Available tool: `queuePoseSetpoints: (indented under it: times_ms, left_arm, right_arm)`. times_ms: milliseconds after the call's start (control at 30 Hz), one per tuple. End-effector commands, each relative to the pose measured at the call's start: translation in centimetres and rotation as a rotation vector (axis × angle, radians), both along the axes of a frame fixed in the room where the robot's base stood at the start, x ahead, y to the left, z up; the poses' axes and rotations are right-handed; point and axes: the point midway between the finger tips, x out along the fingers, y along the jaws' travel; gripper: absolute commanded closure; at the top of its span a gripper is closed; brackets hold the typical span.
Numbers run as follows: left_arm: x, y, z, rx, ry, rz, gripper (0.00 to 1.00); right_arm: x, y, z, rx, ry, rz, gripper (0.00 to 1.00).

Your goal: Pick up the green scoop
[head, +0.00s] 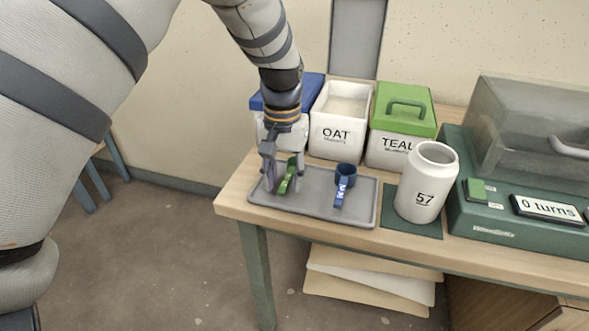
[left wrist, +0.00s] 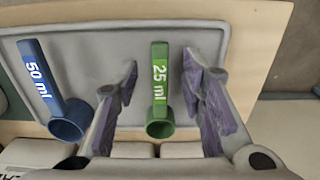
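The green scoop (head: 287,178), marked 25 ml, lies on the grey tray (head: 321,215). It is partly hidden by my left gripper (head: 281,174) in the head view. In the left wrist view, the green scoop (left wrist: 160,90) shows between the two spread fingers of my left gripper (left wrist: 159,78), with gaps on both sides. The left gripper is open and holds nothing. My right gripper is not in view.
A blue 50 ml scoop (head: 342,186) lies on the tray to the right. A white jar (head: 428,185) marked 57 stands beside the tray. Behind are an open OAT bucket (head: 338,138), a green-lidded TEAL bucket (head: 391,150) and a blue-lidded bucket (head: 262,103). A green machine (head: 520,225) stands right.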

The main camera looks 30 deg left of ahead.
Motion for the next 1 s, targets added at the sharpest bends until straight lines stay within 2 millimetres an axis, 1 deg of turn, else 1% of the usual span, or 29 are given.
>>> queuePoseSetpoints:
  times_ms: [33,100,267,300,367,400,467,833,933,1000]
  left_arm:
    - [-0.1,0.0,-0.8,-0.001,0.003,0.0,0.63]
    - [0.0,0.0,-1.2,0.0,0.001,-0.001,0.63]
    - [0.0,0.0,-1.1,0.0,-0.001,-0.001,0.63]
    - [0.0,0.0,-1.1,0.0,-0.001,0.0,0.66]
    - [0.0,0.0,-1.1,0.0,-0.001,0.0,0.79]
    - [0.0,0.0,-1.1,0.0,-0.001,0.0,0.88]
    - [0.0,0.0,-1.1,0.0,-0.001,0.0,1.0]
    - [0.0,0.0,-0.9,0.0,-0.002,0.0,1.0]
    - [0.1,0.0,0.0,0.0,-0.005,0.0,1.0]
    - [0.2,0.0,1.3,0.001,-0.008,0.0,1.0]
  right_arm:
    - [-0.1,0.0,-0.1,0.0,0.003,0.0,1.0]
    - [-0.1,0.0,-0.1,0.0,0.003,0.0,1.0]
    - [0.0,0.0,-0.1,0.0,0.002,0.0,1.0]
    - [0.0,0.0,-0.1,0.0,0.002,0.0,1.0]
    - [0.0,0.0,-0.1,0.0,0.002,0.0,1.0]
    - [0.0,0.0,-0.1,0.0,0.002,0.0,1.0]
    - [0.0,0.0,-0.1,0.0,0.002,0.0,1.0]
    - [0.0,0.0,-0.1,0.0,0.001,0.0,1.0]
    - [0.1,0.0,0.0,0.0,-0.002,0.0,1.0]
    - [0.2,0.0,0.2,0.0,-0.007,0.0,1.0]
